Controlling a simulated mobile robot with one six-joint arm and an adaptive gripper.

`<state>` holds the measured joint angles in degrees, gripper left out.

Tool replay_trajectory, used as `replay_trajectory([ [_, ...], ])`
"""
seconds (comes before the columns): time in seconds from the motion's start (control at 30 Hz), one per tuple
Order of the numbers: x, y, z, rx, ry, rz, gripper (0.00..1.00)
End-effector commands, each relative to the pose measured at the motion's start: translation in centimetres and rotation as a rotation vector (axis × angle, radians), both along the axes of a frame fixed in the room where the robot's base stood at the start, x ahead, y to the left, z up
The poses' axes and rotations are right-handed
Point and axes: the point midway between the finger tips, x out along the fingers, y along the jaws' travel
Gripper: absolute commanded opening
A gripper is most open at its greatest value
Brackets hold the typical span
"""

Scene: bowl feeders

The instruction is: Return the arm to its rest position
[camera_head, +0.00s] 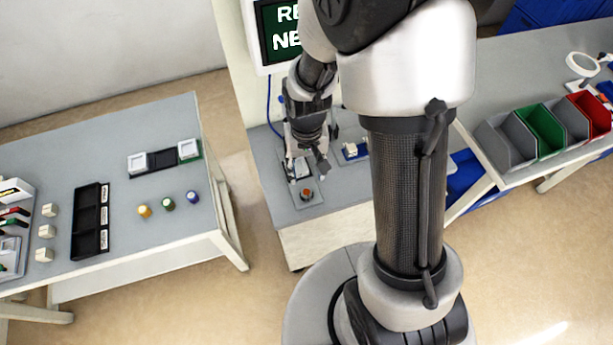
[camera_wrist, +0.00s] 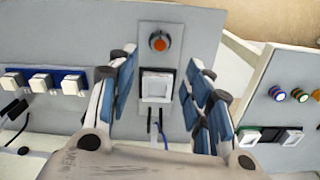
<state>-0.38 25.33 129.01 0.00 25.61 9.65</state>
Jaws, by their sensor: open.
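My gripper (camera_head: 307,172) is over the narrow grey bench in the middle, pointing down. In the wrist view its two blue-padded fingers (camera_wrist: 160,72) stand wide apart with nothing held between them. A white square rocker switch (camera_wrist: 156,86) in a dark frame shows in the gap between the fingers. A round orange-red button (camera_wrist: 159,43) sits on the same plate, beyond the fingertips. That button (camera_head: 306,193) also shows in the head view, just in front of the gripper. Whether a finger touches the plate cannot be told.
A screen (camera_head: 279,30) stands behind the bench. White switches on a blue base (camera_wrist: 42,82) sit beside the plate. The left table (camera_head: 120,190) holds coloured buttons and a black tray (camera_head: 90,222). Grey, green and red bins (camera_head: 541,132) stand on the right bench.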

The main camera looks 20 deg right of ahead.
Motion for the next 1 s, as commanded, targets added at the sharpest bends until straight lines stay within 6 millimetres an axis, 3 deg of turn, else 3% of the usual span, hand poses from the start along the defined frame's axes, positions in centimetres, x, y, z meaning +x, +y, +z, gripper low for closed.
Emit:
replay_trajectory([
  [0.17,0.0,0.0,1.2,0.0,0.001,0.0,0.46],
  [0.77,0.0,0.0,1.6,0.0,-0.004,0.001,0.46],
  [0.87,-0.1,0.0,3.3,0.0,-0.028,0.008,0.46],
  [1.0,-1.0,-0.1,8.3,-0.001,-0.091,0.03,0.46],
])
